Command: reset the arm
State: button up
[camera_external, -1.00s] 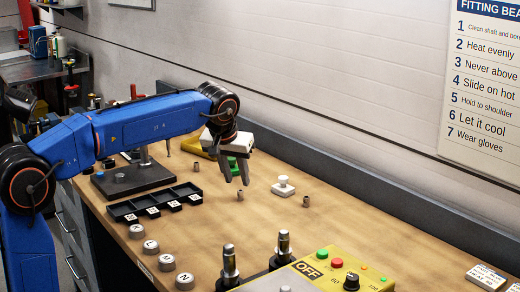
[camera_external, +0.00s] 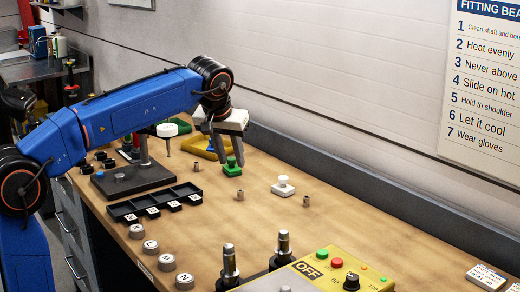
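My blue arm (camera_external: 125,112) reaches in from the left over the wooden bench. My gripper (camera_external: 231,163) hangs from its end with its fingers pointing down. The two grey fingers stand apart and I see nothing held between them. In the picture, the fingertips are just above and slightly over a green block with a knob (camera_external: 232,169). I cannot tell how far apart in depth the gripper and the block are.
A white knobbed block (camera_external: 283,188) and small bushings (camera_external: 240,194) stand on the bench (camera_external: 340,225). A black tray (camera_external: 160,203), a dark press stand (camera_external: 130,180), a yellow tray (camera_external: 203,150), round lettered pieces (camera_external: 151,248) and a yellow control box (camera_external: 330,272) surround them.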

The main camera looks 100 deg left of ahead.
jog(key=w+d+r+m+t+h, duration=0.15)
jog(key=w+d, duration=0.35)
jog(key=d, duration=0.7)
jog(key=w+d+r+m+t+h, duration=0.1)
jog(key=w+d+m+t, duration=0.3)
jog(key=d, duration=0.7)
jog(key=d+r+m+t+h, duration=0.15)
jog(key=d+h, duration=0.25)
jog(key=d, duration=1.8)
jog(key=s+d+f+m+g, duration=0.1)
jog(key=s+f+m, duration=0.1)
jog(key=s+f, duration=0.6)
jog(key=s+d+f+m+g+y, duration=0.1)
jog(key=s+f+m, duration=0.2)
jog(key=s+f, duration=0.5)
jog(key=s+d+f+m+g+y, duration=0.1)
jog(key=s+f+m, duration=0.2)
jog(key=s+f, duration=0.5)
notch_tip(320, 180, down, 10)
jog(key=shift+d+r, duration=0.2)
jog(key=shift+d, duration=0.05)
jog(key=shift+o, duration=0.5)
